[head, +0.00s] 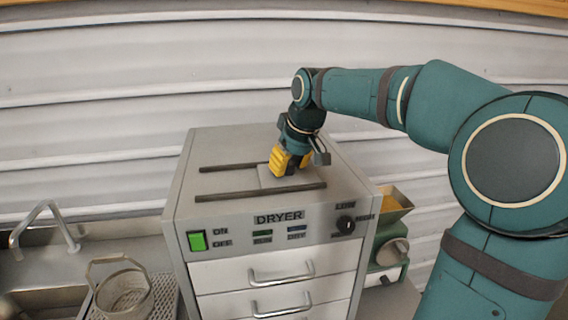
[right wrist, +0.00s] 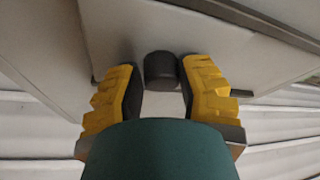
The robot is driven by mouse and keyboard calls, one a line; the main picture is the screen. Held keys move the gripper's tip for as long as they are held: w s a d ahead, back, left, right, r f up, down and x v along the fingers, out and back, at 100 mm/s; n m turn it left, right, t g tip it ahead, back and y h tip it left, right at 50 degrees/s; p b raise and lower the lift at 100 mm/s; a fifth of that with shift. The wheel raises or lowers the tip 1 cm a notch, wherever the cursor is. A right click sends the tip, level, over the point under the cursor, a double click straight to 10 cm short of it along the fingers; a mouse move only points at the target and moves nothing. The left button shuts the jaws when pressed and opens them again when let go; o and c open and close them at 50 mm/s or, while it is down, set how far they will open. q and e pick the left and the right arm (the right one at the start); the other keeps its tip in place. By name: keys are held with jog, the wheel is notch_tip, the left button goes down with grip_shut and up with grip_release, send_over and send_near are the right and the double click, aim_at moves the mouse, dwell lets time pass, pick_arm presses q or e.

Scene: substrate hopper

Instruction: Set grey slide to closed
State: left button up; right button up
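The grey slide (head: 300,180) is a flat light plate on top of the dryer (head: 232,142), between two dark rails, towards their right end. My right gripper (head: 290,166) is over the slide, fingers pointing down, and hides part of it. In the right wrist view a dark round knob (right wrist: 160,72) stands between the two yellow fingertips of my right gripper (right wrist: 160,90). The fingers are apart, with a gap showing on each side of the knob. My left gripper is not in view.
The dryer front has a green switch (head: 197,241), a dial (head: 345,225) and drawers with handles. A sink with a tap (head: 42,222) and a wire basket (head: 122,290) stand at left. A corrugated wall is behind.

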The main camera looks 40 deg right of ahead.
jog(key=o, duration=0.3)
jog(key=shift+d, duration=0.2)
jog(key=shift+a+r, duration=0.1)
jog(key=shift+a, duration=0.05)
jog(key=shift+s+r, duration=0.15)
jog(key=shift+r, duration=0.2)
jog(key=v, duration=1.1)
jog(key=shift+s, duration=0.15)
